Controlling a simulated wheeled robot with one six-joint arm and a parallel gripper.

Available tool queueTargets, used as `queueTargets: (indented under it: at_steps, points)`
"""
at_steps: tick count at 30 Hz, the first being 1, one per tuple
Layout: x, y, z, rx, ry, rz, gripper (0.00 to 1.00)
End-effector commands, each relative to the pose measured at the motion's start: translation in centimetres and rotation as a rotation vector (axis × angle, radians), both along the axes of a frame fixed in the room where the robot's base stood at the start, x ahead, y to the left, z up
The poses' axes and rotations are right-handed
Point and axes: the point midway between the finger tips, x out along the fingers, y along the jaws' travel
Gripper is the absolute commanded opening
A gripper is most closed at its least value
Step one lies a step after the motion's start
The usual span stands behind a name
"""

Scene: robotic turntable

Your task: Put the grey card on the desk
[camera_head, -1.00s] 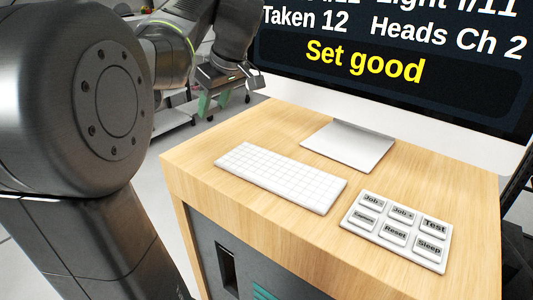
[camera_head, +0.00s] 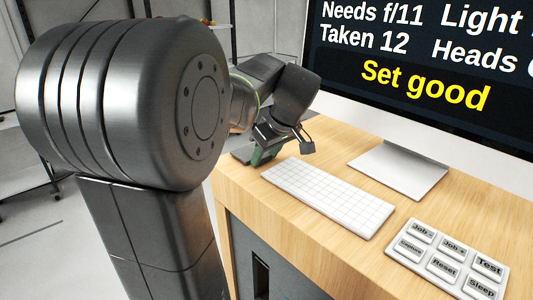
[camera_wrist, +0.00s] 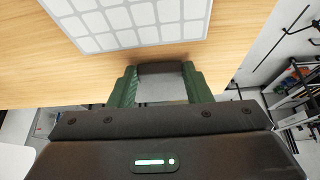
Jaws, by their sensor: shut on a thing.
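The desk (camera_head: 290,220) has a light wood top; it fills the upper part of the wrist view (camera_wrist: 40,60). My gripper (camera_head: 262,156) is low over the desk's far left corner, beside the keyboard. In the wrist view its green fingers (camera_wrist: 160,90) are shut on the grey card (camera_wrist: 160,88), which shows as a flat grey piece with a darker band at its far end. The card overlaps the desk's edge in that view. I cannot tell whether it touches the wood. In the head view the card is small and mostly hidden by the gripper.
A white keyboard (camera_head: 328,196) lies on the desk just past my gripper. A button panel (camera_head: 448,258) lies at the near right. A monitor (camera_head: 430,65) stands on its silver foot (camera_head: 398,168) at the back. Bare wood lies between these and the desk's front edge.

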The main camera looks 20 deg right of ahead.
Motion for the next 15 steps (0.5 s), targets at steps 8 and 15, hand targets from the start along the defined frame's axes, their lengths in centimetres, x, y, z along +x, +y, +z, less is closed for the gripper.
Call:
queueTargets:
  at_steps: [8, 15]
  points:
    - [0.0, -0.01, -0.27, 0.0, 0.0, 0.0, 0.66]
    - [0.01, -0.01, -0.17, 0.0, 0.0, 0.0, 0.66]
